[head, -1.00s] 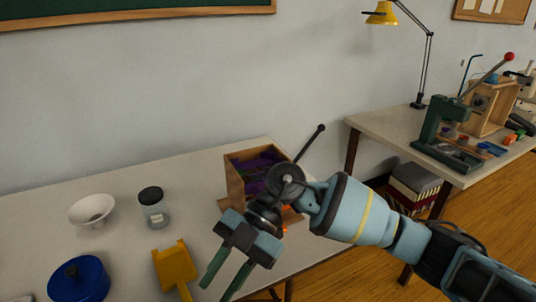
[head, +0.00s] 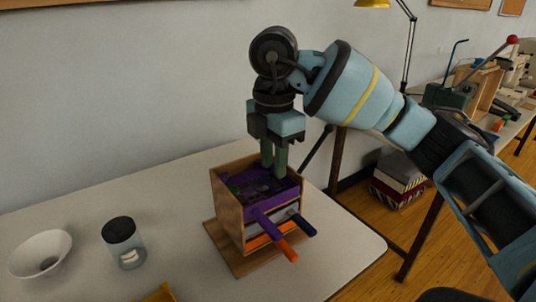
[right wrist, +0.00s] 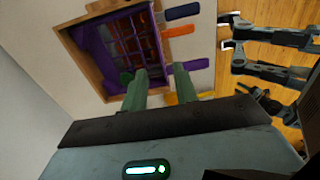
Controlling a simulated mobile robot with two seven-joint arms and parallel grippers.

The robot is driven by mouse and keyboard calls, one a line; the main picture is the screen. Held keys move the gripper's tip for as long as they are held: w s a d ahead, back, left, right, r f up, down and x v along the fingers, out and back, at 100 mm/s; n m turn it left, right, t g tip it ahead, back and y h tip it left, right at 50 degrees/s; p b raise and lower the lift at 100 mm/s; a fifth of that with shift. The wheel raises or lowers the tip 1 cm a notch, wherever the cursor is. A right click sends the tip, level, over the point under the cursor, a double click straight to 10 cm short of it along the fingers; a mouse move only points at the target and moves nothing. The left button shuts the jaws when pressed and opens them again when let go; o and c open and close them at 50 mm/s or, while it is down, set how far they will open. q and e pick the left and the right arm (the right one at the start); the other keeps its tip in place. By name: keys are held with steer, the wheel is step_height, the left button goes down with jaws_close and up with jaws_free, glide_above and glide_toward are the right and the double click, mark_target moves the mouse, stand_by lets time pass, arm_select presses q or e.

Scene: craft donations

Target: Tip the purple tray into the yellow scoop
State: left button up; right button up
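The purple tray (head: 284,199) sits at the top of a small wooden rack (head: 227,206), its purple handle (head: 268,222) pointing toward the front right. Dark small pieces lie in it. The tray also shows in the right wrist view (right wrist: 93,56), with a grid of compartments. My right gripper (head: 273,172) points down over the tray's back part. Its green fingers look close together; I cannot tell whether they touch or grip anything. The yellow scoop (head: 161,293) is mostly cut off at the bottom edge. My left gripper is not in view.
Below the purple tray, the rack holds trays with a blue handle (head: 302,224) and an orange handle (head: 284,248). A dark-lidded jar (head: 124,245) and a white funnel-like bowl (head: 40,255) stand to the left. The table (head: 328,262) is clear right of the rack.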

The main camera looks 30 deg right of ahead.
mark_target(273, 197)
steer(key=shift+f, duration=0.35)
steer(key=shift+f+b, duration=0.35)
steer(key=shift+f, duration=3.2)
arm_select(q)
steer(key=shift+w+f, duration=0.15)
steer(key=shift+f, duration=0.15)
arm_select(e)
jaws_close()
steer(key=c, duration=0.6)
jaws_free()
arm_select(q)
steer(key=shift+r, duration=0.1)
arm_select(e)
steer(key=shift+r, duration=0.1)
jaws_close()
steer(key=shift+r+p, duration=0.2)
steer(key=shift+p, duration=0.3)
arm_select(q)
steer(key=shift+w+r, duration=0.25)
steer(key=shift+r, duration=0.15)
